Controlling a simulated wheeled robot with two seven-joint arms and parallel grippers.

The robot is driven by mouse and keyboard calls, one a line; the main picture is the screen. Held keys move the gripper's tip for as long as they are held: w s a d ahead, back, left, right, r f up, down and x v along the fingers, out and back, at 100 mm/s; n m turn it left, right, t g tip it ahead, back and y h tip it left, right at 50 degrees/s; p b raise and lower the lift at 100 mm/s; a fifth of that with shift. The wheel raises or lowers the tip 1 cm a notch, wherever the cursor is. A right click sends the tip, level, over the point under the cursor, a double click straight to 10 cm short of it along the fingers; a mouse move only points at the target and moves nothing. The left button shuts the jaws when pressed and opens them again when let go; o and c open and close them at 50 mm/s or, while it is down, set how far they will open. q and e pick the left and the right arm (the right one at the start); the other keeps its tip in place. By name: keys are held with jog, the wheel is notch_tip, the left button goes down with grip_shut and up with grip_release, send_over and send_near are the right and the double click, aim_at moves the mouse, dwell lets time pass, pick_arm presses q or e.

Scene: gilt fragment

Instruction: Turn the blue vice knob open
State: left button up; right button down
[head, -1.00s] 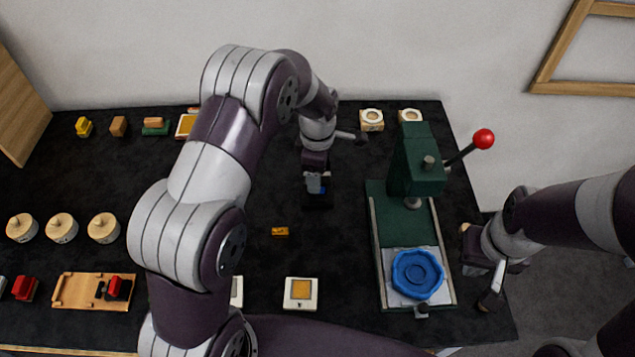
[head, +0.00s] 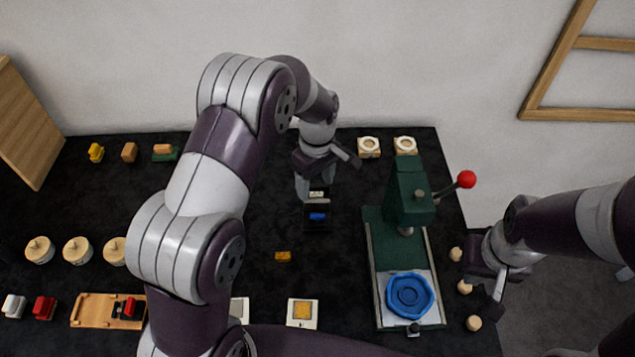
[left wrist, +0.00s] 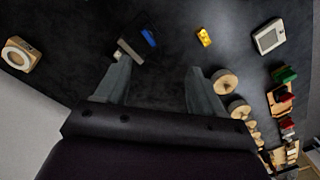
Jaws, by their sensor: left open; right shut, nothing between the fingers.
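A small black vice (head: 318,228) sits near the middle of the dark table, with a pale metal piece (head: 317,194) at its far side. Its blue part (head: 317,216), which looks like the knob, faces the front. The blue part also shows in the left wrist view (left wrist: 149,37), beyond the left fingertip there. My left gripper (head: 315,190) is open and empty, just behind the vice, its fingers spread near the metal piece. I cannot tell whether a finger touches it. My right gripper (head: 495,292) is shut and empty, beside the table's right edge.
A green press (head: 411,195) with a red-balled lever (head: 466,179) stands to the right, a blue dish (head: 410,295) on its base. A small orange block (head: 283,256) lies front-left of the vice. Several round wooden pieces and toys are at left. My left arm hides part of the table.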

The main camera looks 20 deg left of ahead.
aim_at(318, 214)
pick_arm(q)
jog(key=f+m+p, duration=0.1)
jog(key=f+m, duration=0.2)
jog(key=f, duration=0.1)
jog(key=f+m+p, duration=0.1)
jog(key=f+m, duration=0.2)
jog(key=f, duration=0.2)
jog(key=w+f+m+p, duration=0.1)
jog(key=f+m, duration=0.2)
jog(key=f, duration=0.1)
jog(key=shift+w+f+t, duration=0.1)
jog(key=shift+f+t, duration=0.15)
jog(key=shift+t, duration=0.15)
jog(key=shift+f, duration=0.3)
pick_arm(e)
notch_tip(318, 214, up, 4)
jog(key=shift+s+r, duration=0.1)
pick_arm(q)
jog(key=c, duration=1.1)
jog(key=shift+o, duration=0.2)
pick_arm(e)
jog(key=shift+f, duration=0.2)
